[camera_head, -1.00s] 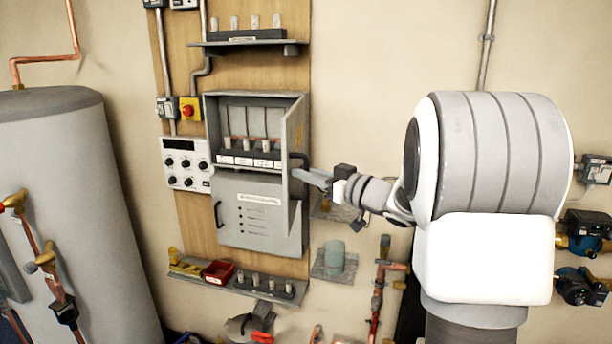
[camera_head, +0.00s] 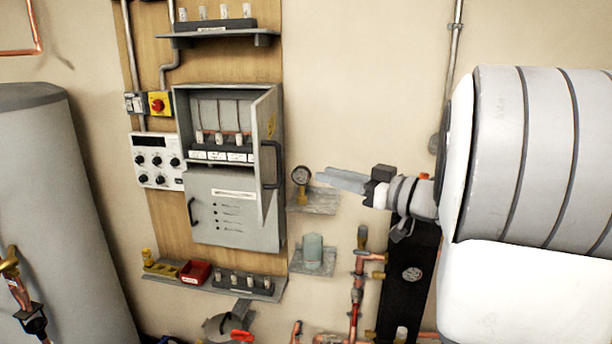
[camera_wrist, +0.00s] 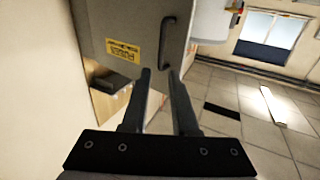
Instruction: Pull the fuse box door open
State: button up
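The grey fuse box (camera_head: 179,125) hangs on the wooden board, with fuses showing in its upper part. Its upper door (camera_head: 266,120) stands swung out on the right side, seen at a steep angle. The door's dark bar handle (camera_head: 272,165) faces right. My gripper (camera_head: 322,178) is to the right of the handle, apart from it. In the wrist view, the door face (camera_wrist: 100,18) bears a yellow label, and the handle (camera_wrist: 166,45) is beyond my fingertips. My gripper (camera_wrist: 160,72) is open, with nothing between its fingers.
A gauge (camera_head: 301,175) on a small wall shelf (camera_head: 315,203) is close to my fingers. Below are a grey cylinder (camera_head: 313,250) and copper pipes (camera_head: 357,285). A lower shelf (camera_head: 265,294) holds a red tray (camera_head: 195,271). Tiled floor (camera_wrist: 225,95) is open at right in the wrist view.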

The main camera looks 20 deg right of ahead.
jog(key=v, duration=0.4)
jog(key=shift+w, duration=0.1)
dwell(0.4)
